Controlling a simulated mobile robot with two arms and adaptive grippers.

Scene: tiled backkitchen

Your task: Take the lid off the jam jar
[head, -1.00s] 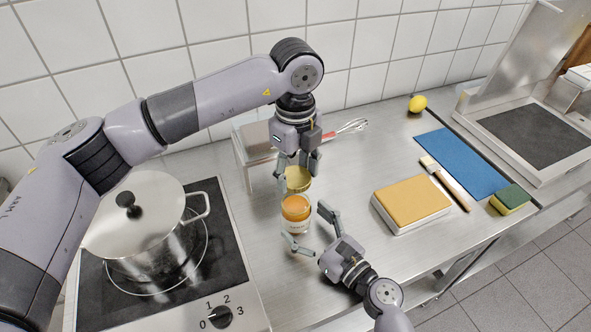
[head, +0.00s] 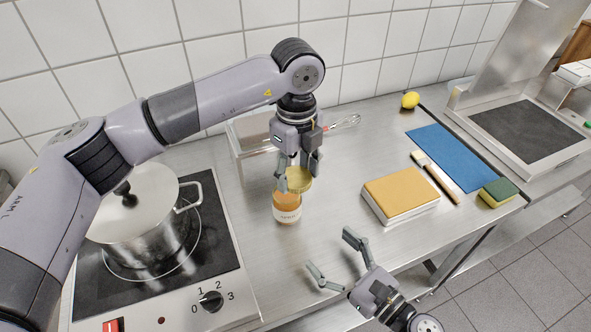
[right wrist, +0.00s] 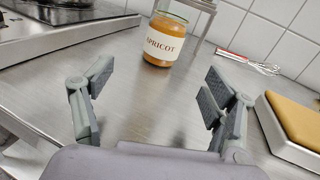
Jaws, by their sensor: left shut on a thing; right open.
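The apricot jam jar (head: 287,210) stands upright on the steel counter, with orange jam and a white label. It also shows in the right wrist view (right wrist: 161,45), its top near the picture's upper edge. My left gripper (head: 298,171) points down and is shut on the gold lid (head: 299,184). In the head view the lid overlaps the jar's top, hiding the mouth; the gap between them cannot be judged there. My right gripper (head: 330,250) is open and empty, apart from the jar on its near right side. Its spread fingers also show in the right wrist view (right wrist: 158,78).
A hob with a lidded pot (head: 145,225) is at left. A yellow-topped block (head: 400,190), brush (head: 438,178), blue mat (head: 452,155), sponge (head: 498,192) and lemon (head: 410,100) are at right.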

